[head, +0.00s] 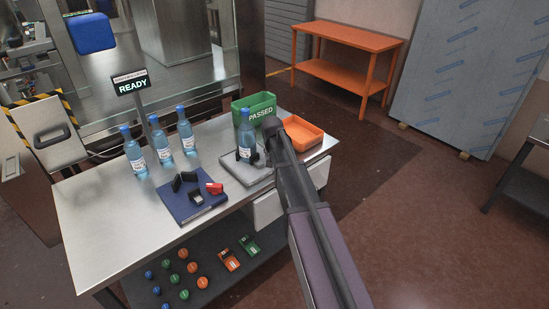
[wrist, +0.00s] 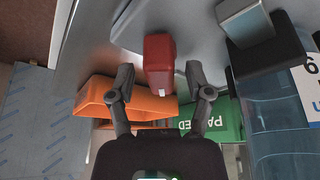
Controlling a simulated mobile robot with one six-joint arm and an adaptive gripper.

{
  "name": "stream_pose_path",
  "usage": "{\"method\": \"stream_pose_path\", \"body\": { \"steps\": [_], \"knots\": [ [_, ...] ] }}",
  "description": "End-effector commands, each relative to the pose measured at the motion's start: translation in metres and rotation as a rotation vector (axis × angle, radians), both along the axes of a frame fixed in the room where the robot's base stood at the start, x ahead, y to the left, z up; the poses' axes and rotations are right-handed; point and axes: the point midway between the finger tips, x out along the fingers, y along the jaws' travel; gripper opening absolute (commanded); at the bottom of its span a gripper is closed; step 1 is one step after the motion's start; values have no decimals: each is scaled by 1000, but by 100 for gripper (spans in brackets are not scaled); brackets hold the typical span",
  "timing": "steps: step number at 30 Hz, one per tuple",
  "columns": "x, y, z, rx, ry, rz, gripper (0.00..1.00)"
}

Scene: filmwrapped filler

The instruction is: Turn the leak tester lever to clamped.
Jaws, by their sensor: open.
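The leak tester is a pale grey unit (head: 258,176) on the steel table, with a blue water bottle (head: 246,138) standing in it. The bottle also shows at the right of the wrist view (wrist: 272,118), beside a dark and metal clamp part (wrist: 246,22). The lever's red grip (wrist: 158,55) lies between my gripper's fingers (wrist: 160,78) in the wrist view. The fingers are spread, with a gap on each side of the red grip. In the head view my arm hides the lever and most of my gripper.
An orange tray (head: 303,134) and a green PASSED bin (head: 262,105) stand behind the tester. Several bottles (head: 162,145) and a READY sign (head: 132,86) stand to the left. The table's left front is clear.

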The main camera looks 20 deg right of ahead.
Motion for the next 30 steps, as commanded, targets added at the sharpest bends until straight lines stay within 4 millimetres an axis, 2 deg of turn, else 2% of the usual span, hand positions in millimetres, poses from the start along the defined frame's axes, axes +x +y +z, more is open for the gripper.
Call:
{"method": "stream_pose_path", "body": {
  "steps": [11,30],
  "knots": [
    [0,0,0,0,-2,58,66],
    [1,-1,0,1,-1,392,66]
  ]
}}
